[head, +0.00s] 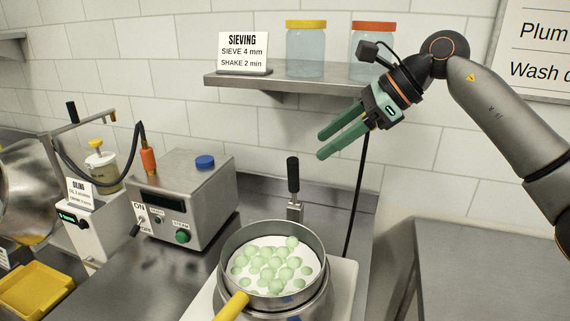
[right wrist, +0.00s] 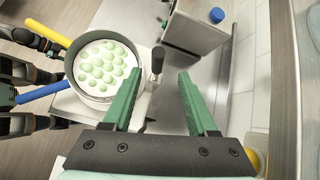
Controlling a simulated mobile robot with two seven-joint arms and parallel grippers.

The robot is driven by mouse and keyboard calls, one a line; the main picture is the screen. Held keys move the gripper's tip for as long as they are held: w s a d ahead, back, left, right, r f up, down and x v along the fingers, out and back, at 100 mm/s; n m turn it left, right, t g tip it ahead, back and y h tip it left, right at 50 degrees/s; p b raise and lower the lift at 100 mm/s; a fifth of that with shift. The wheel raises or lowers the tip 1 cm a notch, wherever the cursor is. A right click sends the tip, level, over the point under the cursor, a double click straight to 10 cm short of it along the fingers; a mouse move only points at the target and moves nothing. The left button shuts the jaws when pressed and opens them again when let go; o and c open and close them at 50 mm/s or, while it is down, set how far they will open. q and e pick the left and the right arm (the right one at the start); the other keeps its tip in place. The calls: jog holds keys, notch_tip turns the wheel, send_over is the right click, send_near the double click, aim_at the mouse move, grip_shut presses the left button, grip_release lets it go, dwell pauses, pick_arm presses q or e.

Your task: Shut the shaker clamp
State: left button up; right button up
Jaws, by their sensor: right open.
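The shaker clamp (head: 293,187) has a black handle on a metal base and stands upright behind the round sieve (head: 313,239). The sieve has a yellow handle, holds several pale green gummies (head: 270,263) and rests on the white shaker (head: 345,285). My right gripper (head: 327,143) is open and empty, in the air above and right of the clamp, apart from it. My left gripper cannot be made out in either view.
A steel control box (head: 187,205) stands left of the clamp. A wall shelf (head: 270,83) with jars and a sieving sign is near my right gripper. A black cable (head: 356,200) hangs behind the shaker. A grey table (head: 490,255) on the right is bare.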

aim_at(294, 184)
jog(key=p+x, duration=0.2)
jog(key=x, duration=1)
jog(key=shift+a, duration=0.15)
jog(key=shift+s+f, duration=0.1)
jog(key=shift+c, duration=0.2)
grip_shut()
dwell(0.7)
